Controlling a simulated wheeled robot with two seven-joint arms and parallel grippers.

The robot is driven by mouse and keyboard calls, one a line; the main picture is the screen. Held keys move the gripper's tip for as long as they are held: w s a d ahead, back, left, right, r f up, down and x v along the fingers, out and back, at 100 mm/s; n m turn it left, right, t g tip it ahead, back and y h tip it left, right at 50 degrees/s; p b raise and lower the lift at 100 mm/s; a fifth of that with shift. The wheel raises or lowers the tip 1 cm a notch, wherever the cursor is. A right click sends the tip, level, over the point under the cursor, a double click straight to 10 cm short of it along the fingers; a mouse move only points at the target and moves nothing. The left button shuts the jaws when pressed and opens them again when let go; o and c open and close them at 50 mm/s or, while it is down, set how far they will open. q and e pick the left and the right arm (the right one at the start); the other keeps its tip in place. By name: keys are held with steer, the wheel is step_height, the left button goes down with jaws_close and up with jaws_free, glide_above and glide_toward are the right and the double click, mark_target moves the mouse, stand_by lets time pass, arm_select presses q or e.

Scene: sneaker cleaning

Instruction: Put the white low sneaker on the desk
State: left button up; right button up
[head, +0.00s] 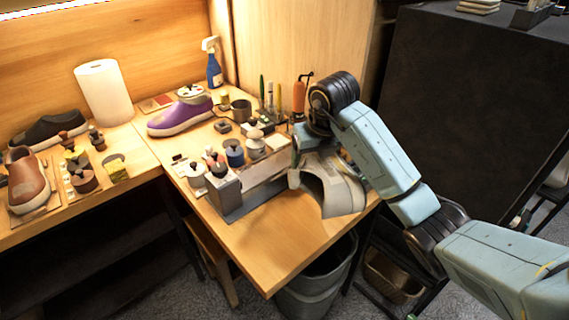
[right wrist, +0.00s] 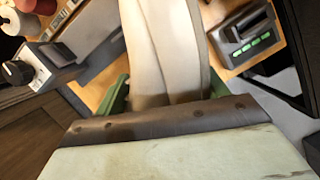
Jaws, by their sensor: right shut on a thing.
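The white low sneaker (head: 338,191) is at the right part of the wooden desk (head: 272,242) in the head view, tilted, with its dark opening facing the front. I cannot tell whether it touches the desk top. My right gripper (right wrist: 168,90) is shut on the sneaker, which also shows in the right wrist view (right wrist: 165,45) as a cream shape between the green fingers. In the head view my right arm largely hides this gripper. My left gripper is not in view.
A grey box-like stand (head: 224,193) and several pots and jars stand just left of the sneaker. A purple sneaker (head: 180,117) and a blue spray bottle (head: 214,70) are farther back. The desk's front corner is clear. A grey bin (head: 318,283) stands below its edge.

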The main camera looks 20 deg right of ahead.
step_height(320, 180, down, 2)
steer(key=shift+s+f, duration=0.1)
steer(key=shift+s, duration=0.05)
step_height(320, 180, down, 3)
steer(key=shift+r+b, duration=0.15)
steer(key=shift+b, duration=0.3)
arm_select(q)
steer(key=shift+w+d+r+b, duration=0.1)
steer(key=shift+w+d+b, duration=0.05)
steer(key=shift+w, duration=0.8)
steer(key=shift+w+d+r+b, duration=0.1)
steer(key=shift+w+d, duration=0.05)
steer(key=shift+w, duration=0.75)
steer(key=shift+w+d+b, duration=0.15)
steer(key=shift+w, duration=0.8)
arm_select(e)
steer(key=shift+f, duration=2.05)
steer(key=shift+f, duration=0.15)
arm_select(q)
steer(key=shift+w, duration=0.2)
arm_select(e)
steer(key=o, duration=1.3)
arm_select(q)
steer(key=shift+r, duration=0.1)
